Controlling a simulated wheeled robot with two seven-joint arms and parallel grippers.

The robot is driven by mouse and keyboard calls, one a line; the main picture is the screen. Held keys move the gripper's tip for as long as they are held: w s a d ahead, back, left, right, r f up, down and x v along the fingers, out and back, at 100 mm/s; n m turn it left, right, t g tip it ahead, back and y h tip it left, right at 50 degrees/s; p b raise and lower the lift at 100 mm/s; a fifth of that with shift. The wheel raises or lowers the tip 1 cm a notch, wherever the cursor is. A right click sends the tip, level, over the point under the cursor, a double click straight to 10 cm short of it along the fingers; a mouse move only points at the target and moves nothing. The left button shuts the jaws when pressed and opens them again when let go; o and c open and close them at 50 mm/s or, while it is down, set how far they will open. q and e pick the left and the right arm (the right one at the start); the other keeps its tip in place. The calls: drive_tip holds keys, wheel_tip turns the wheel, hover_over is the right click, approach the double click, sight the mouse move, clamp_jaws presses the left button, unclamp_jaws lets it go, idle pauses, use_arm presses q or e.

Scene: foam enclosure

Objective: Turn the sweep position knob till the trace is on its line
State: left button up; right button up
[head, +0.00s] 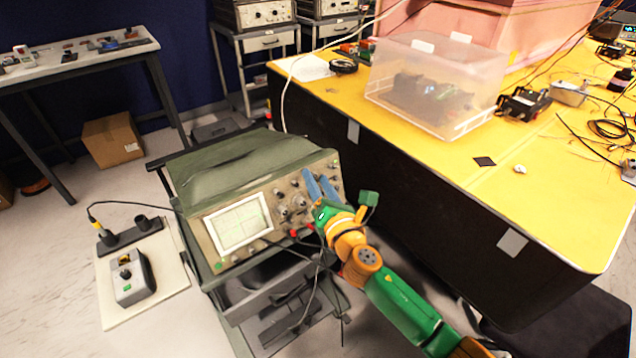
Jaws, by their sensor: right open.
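The oscilloscope (210,246) stands on a cart left of centre, under a dark green cover. Its lit screen (238,221) shows a grid; the trace is too faint and small to tell against its line. Several knobs (296,202) sit on the panel right of the screen; I cannot tell which one is the sweep position knob. My right gripper (318,183) is open, its two blue fingers in front of the panel's upper right knobs. Whether the fingers touch a knob is not clear, and they hide part of the panel. My left gripper is not in view.
A yellow-topped bench (445,170) with a clear plastic box (430,85) stands close on the right. A small grey control box (133,278) lies on a pale board at the left. Cables hang in front of the cart.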

drive_tip(key=shift+d, duration=0.15)
drive_tip(key=shift+c, duration=0.7)
clamp_jaws()
